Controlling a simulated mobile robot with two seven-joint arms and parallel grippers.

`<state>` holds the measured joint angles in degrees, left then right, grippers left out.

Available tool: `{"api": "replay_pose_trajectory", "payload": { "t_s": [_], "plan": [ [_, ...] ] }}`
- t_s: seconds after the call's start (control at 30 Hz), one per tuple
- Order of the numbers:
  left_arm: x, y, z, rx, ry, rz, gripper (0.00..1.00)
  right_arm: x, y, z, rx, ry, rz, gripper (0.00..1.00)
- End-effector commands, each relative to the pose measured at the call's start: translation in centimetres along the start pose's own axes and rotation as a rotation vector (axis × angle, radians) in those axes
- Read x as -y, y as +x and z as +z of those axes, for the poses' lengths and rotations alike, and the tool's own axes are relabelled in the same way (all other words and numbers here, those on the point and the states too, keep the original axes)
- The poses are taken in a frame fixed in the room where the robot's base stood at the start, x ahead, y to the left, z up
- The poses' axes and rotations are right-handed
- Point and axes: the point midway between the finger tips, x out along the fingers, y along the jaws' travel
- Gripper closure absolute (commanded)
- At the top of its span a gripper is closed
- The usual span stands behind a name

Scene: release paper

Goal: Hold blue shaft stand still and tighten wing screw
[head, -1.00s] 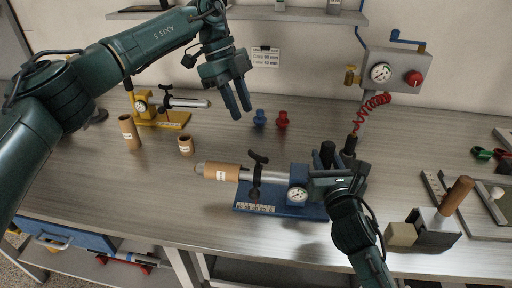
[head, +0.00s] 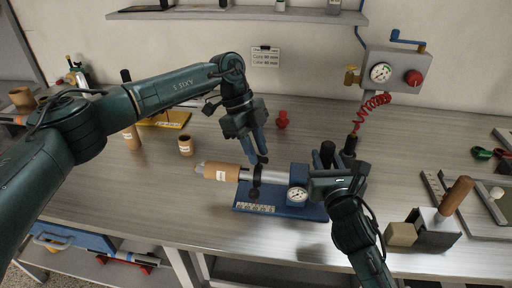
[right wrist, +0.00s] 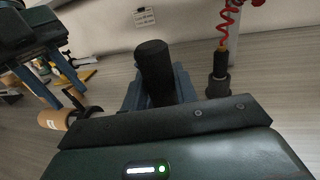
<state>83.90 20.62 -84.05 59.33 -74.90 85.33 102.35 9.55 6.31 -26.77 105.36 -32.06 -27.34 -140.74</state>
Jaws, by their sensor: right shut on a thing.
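The blue shaft stand (head: 280,208) sits on the bench with a round gauge (head: 297,195) and a silver shaft. A cardboard tube (head: 222,172) is on the shaft's left end. The black wing screw (head: 257,181) stands at the stand's left post. My left gripper (head: 259,157) points down from above, its fingertips at the wing screw's top. Its fingers look slightly apart, and contact is unclear. My right gripper (head: 328,160) is shut on the stand's black post (right wrist: 154,72), at the stand's right end. The post shows between its blue fingers in the right wrist view.
A red knob piece (head: 282,120) and a small cardboard ring (head: 185,146) stand behind. A yellow stand (head: 172,119) is partly hidden by my left arm. A gauge box (head: 398,75) with a red coiled hose hangs at back right. A block with a wooden handle (head: 437,222) stands front right.

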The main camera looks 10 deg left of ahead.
Motion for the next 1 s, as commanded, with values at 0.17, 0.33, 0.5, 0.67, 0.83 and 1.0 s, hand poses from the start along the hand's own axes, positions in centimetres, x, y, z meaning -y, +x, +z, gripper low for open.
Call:
{"api": "replay_pose_trajectory", "payload": {
  "t_s": [0.17, 0.33, 0.5, 0.67, 0.83, 1.0],
  "plan": [
    [0.01, -0.02, -0.02, 0.000, 0.000, 0.000, 0.85, -0.01, 0.00, -0.07, -0.001, 0.000, 0.000, 1.00],
    [0.01, -0.03, -0.02, 0.000, 0.000, 0.000, 0.99, 0.00, 0.00, -0.07, -0.001, 0.000, 0.000, 1.00],
    [0.01, -0.05, -0.02, 0.000, 0.000, 0.000, 1.00, 0.00, 0.00, -0.07, -0.001, 0.000, 0.000, 1.00],
    [0.01, -0.05, -0.03, 0.000, 0.002, 0.001, 1.00, 0.00, 0.00, -0.07, -0.001, 0.000, 0.000, 1.00],
    [0.07, -0.07, -0.02, 0.000, 0.027, 0.010, 1.00, 0.00, 0.00, -0.07, -0.002, 0.000, 0.000, 1.00],
    [0.17, -0.07, -0.05, 0.001, 0.097, 0.040, 1.00, 0.00, 0.00, -0.07, -0.002, 0.000, 0.000, 1.00]
  ]
}}
